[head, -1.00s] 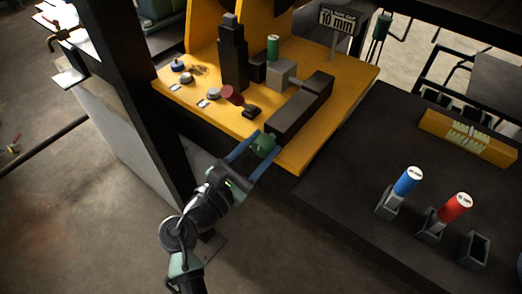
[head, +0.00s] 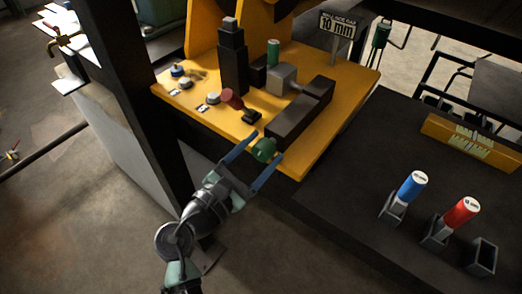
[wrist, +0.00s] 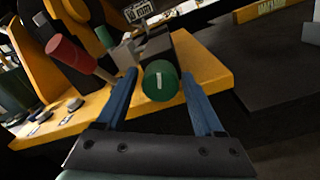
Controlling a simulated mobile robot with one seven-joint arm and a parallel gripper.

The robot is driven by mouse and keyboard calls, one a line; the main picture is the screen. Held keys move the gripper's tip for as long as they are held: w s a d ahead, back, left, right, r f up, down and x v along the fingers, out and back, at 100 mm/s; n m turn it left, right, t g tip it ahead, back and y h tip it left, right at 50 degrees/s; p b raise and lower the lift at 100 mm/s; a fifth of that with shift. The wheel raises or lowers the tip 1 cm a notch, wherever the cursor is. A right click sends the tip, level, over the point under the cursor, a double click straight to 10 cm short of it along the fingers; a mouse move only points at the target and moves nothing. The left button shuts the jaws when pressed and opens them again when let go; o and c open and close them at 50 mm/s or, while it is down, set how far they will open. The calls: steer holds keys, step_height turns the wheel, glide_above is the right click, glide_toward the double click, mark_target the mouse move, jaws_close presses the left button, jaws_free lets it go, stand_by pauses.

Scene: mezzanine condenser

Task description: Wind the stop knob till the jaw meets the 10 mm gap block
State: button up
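The green stop knob (head: 264,149) sits on the near end of a dark housing (head: 300,118). In the wrist view the knob (wrist: 160,82) shows a near-upright white mark. My gripper (head: 269,145) is open, with one blue finger on each side of the knob and visible gaps between. A grey jaw block (head: 282,77) stands at the housing's far end on a short rod. A green cylinder (head: 273,50), likely the 10 mm block's handle, stands upright behind the jaw beside a dark block (head: 259,71). Whether the jaw touches the block is hidden.
A sign (head: 338,24) reads 10 mm. A red-topped lever (head: 231,98) stands left of the housing on the yellow bench (head: 325,135). On the dark table, blue (head: 412,186) and red (head: 462,212) cylinders stand in holders beside an empty holder (head: 482,256).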

steer(key=shift+o, duration=0.6)
